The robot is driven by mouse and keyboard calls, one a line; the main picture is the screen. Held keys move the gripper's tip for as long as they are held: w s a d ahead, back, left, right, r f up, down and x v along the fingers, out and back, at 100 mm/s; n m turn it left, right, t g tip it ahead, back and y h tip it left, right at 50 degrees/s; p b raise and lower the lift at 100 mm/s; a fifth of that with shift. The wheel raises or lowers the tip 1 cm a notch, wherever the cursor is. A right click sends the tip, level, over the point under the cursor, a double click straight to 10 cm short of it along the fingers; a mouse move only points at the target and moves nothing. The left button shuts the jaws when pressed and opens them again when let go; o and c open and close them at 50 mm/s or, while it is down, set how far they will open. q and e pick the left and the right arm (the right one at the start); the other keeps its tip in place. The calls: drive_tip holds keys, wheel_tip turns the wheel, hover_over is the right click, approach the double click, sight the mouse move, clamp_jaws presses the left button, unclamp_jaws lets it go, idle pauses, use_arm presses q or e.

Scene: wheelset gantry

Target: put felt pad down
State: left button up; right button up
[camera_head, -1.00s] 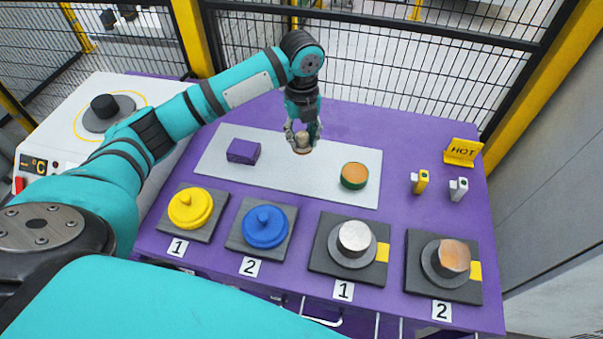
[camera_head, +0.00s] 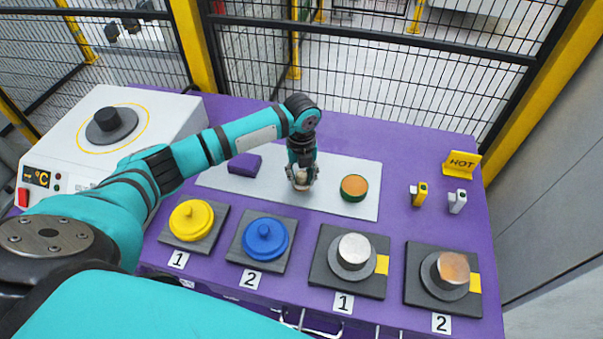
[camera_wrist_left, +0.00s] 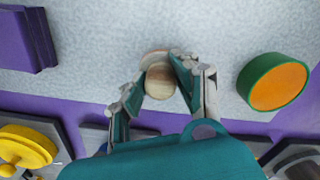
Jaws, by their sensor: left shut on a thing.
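My left gripper (camera_head: 301,182) is shut on the wooden handle of what looks like the felt pad (camera_head: 301,187). In the left wrist view the pad's round wooden knob (camera_wrist_left: 160,82) sits between the fingers, with part of a paler disc showing beyond it. The pad is over the light grey mat (camera_head: 228,180), between a purple block (camera_head: 245,164) and a green round piece with an orange top (camera_head: 354,188). I cannot tell whether its underside touches the mat. My right gripper is not in view.
Yellow (camera_head: 192,220) and blue (camera_head: 265,242) knobbed lids sit on dark plates in front. Two metal cylinders (camera_head: 353,250) (camera_head: 451,268) stand on bases to the right. A HOT sign (camera_head: 462,164) and two small clips stand at the right. A hotplate (camera_head: 112,124) is at the left.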

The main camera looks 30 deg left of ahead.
sight(302, 174)
use_arm(q)
drive_tip(key=shift+f, duration=0.1)
drive_tip(key=o, duration=1)
drive_tip(key=shift+r, duration=0.55)
wheel_tip(302, 174, up, 11)
drive_tip(key=shift+r+b, duration=0.15)
drive_tip(key=shift+b, duration=0.3)
drive_tip(key=shift+r, duration=0.1)
